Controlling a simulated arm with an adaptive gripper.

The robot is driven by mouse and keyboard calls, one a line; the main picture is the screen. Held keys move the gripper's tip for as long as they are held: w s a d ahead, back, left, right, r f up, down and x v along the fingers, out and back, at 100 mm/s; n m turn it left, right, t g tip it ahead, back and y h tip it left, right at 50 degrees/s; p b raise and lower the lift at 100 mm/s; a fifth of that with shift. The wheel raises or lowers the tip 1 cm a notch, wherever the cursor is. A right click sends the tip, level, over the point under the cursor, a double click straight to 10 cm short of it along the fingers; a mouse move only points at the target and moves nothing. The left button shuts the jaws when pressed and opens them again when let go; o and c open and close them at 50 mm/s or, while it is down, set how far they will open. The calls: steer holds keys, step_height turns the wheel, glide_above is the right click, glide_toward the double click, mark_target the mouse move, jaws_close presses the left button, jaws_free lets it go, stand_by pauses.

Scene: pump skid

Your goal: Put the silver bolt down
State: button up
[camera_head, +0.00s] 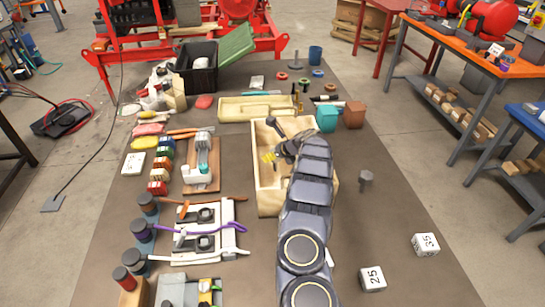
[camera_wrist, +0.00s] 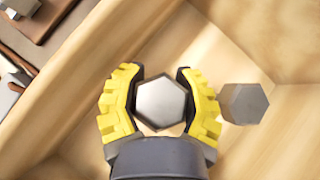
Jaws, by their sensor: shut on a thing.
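My gripper (camera_wrist: 160,103) is shut on the silver bolt (camera_wrist: 160,101), whose hexagonal head faces the camera between the yellow-backed fingers in the wrist view. In the head view my gripper (camera_head: 270,157) is over the wooden tray (camera_head: 262,190), and my arm covers much of the tray's right side. The silver bolt cannot be made out in the head view. The light wooden tray walls (camera_wrist: 100,60) surround both. The gap below the held bolt is hard to judge.
A grey bolt-like piece (camera_head: 366,179) stands on the table right of my arm. Number blocks (camera_head: 372,278) lie near the front right. Clamps and a fixture (camera_head: 205,240) fill the left side.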

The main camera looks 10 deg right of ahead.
steer(key=shift+f, duration=0.65)
steer(key=shift+f, duration=0.1)
steer(key=o, duration=0.9)
steer(key=shift+f, duration=0.1)
steer(key=shift+r, duration=0.2)
steer(key=shift+s+d+r, duration=0.25)
steer(key=shift+d+r, duration=0.05)
steer(key=shift+r, duration=0.15)
steer(key=v, duration=1)
steer(key=shift+s+r, duration=0.2)
steer(key=shift+s, duration=0.15)
